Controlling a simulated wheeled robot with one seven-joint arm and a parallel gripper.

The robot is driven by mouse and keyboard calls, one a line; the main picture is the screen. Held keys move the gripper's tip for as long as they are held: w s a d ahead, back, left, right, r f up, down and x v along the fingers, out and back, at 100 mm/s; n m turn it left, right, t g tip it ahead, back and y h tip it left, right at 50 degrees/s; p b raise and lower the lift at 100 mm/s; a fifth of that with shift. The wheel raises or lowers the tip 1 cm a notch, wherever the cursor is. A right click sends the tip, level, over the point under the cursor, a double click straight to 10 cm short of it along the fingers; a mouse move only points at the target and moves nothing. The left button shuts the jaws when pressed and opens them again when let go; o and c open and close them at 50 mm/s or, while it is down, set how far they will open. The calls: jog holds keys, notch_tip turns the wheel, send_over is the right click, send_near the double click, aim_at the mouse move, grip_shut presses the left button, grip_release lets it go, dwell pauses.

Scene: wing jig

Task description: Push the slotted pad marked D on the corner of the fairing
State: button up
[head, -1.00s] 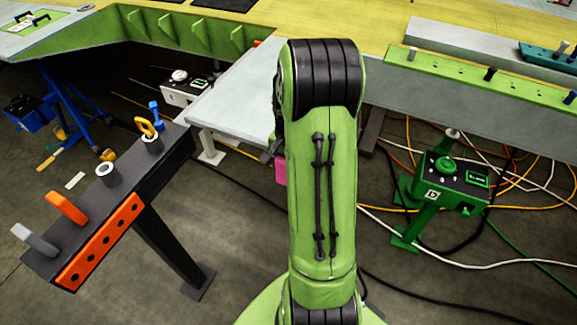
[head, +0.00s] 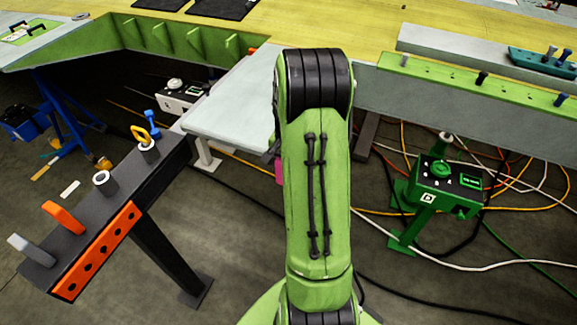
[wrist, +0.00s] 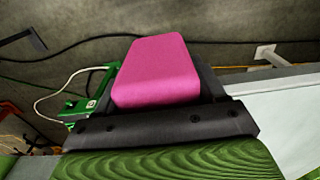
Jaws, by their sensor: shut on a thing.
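A pink block-shaped pad (wrist: 157,70) sits between the dark jaws of my gripper (wrist: 162,92), which is shut on it. No slot or letter shows on its visible faces. In the head view only a thin pink edge of the pad (head: 279,173) shows beside my green arm, which hides most of the gripper. A pale grey panel with a corner (head: 232,115), which may be the fairing, lies left of my arm. A pale grey surface (wrist: 285,105) also shows at the right of the wrist view, and the pad appears apart from it.
A dark stand (head: 120,185) with pegs and an orange drilled strip (head: 97,250) is at the left. A green control box (head: 445,185) marked D stands at the right among cables on the floor. A white box (head: 180,95) sits behind the panel.

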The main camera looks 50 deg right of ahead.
jog(key=shift+d+r, duration=0.1)
jog(key=shift+d, duration=0.1)
jog(key=o, duration=1.2)
jog(key=shift+o, duration=0.2)
notch_tip(320, 180, up, 16)
jog(key=p, duration=0.1)
jog(key=shift+s+a, duration=0.15)
